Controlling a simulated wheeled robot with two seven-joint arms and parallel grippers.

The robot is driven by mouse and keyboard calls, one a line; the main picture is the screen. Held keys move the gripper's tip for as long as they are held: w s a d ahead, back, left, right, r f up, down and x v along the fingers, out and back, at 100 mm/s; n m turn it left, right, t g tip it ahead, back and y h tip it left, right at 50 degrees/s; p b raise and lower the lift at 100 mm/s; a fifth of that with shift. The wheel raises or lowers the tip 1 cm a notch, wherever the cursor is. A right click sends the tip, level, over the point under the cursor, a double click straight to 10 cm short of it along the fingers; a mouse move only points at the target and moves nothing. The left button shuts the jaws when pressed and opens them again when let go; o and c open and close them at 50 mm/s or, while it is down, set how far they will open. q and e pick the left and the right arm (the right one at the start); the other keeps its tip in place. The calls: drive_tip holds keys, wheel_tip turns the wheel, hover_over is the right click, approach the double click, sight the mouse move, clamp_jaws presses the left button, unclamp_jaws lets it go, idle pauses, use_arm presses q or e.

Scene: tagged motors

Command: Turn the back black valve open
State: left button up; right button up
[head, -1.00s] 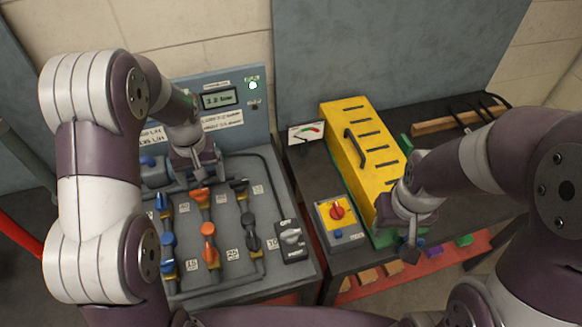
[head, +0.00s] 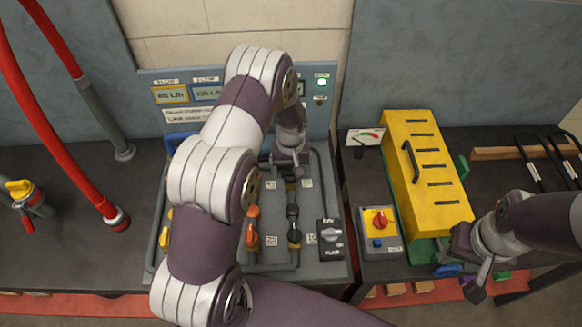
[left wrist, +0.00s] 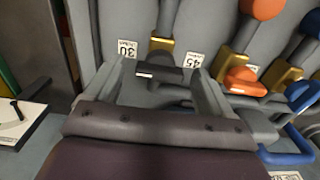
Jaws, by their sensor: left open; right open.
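The back black valve shows in the left wrist view as a dark handle (left wrist: 160,72) lying crosswise to its pipe, below a brass fitting. My left gripper (left wrist: 163,78) is open, with one finger on each side of this handle; I cannot tell whether they touch it. In the head view my left gripper (head: 288,172) is over the back of the black valve column and hides most of the back valve. The front black valve (head: 293,213) shows below it. My right gripper (head: 472,280) is open and empty, at the right below the yellow box.
An orange valve (head: 253,228) stands left of the black column; orange (left wrist: 240,80) and blue handles are close by in the wrist view. A grey rotary switch (head: 331,234) sits to the right. The yellow box (head: 428,180) and red knob (head: 379,220) stand further right.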

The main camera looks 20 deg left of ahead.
use_arm(q)
drive_tip(key=shift+f, duration=0.2)
drive_tip(key=c, duration=1.1)
drive_tip(key=shift+o, duration=0.2)
drive_tip(key=shift+n, duration=0.3)
drive_tip(key=n+b, duration=0.1)
drive_tip(key=n, duration=0.2)
drive_tip(key=shift+w+n, duration=0.1)
drive_tip(key=shift+n, duration=0.2)
drive_tip(key=n+b, duration=0.1)
drive_tip(key=n, duration=0.3)
drive_tip(key=shift+n, duration=0.3)
drive_tip(key=n, duration=0.4)
drive_tip(key=shift+r+n+b, duration=0.15)
drive_tip(key=shift+n+b, duration=0.3)
drive_tip(key=shift+n, duration=2.05)
